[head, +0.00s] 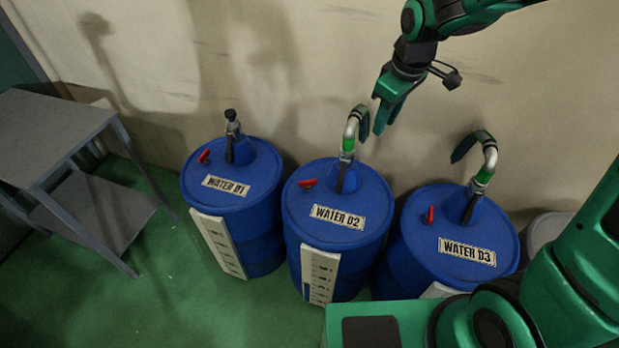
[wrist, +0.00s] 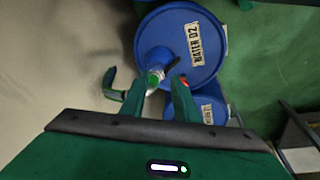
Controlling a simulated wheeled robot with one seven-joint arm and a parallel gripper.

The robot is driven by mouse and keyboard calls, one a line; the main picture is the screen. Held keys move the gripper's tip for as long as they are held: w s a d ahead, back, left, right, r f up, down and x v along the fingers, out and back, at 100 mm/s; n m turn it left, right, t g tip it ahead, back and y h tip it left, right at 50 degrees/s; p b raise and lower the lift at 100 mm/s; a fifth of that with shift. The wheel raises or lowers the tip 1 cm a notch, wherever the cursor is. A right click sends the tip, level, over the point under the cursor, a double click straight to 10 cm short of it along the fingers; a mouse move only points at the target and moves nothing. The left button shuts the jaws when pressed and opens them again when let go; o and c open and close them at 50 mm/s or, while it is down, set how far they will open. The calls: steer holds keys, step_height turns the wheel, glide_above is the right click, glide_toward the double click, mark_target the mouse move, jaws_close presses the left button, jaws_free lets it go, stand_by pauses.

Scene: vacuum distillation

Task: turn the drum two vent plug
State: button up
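The drum two vent plug (head: 307,184) is a small red handle on the left of the lid of the blue drum marked WATER D2 (head: 355,250). In the wrist view a bit of red (wrist: 184,81), which looks like this plug, shows beside the right finger, partly hidden. The WATER D2 drum (wrist: 212,62) fills the upper middle there. My gripper (head: 384,108) is up near the wall, above and right of the plug in the head view. Its two fingers (wrist: 159,80) are apart with nothing held between them; drum two's pipe shows behind the gap.
Drum two's hooked pipe (head: 349,140) rises close to my gripper. The WATER D1 drum (head: 262,240) stands left and the WATER D3 drum (head: 420,255) right, each with a red plug. A grey side table (head: 55,125) is at far left. Green floor there is open.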

steer(key=w+a+f+n+g, duration=0.1)
steer(key=w+a+f+n, duration=0.4)
steer(key=a+f, duration=0.25)
steer(key=n+g, duration=0.2)
steer(key=n, duration=0.5)
glide_above(308, 181)
step_height(308, 181, down, 12)
steer(key=shift+m, duration=0.3)
step_height(308, 181, down, 10)
steer(key=shift+r, duration=0.15)
steer(key=shift+c, duration=0.7)
jaws_close()
steer(key=shift+d, duration=0.25)
steer(key=shift+a, duration=0.2)
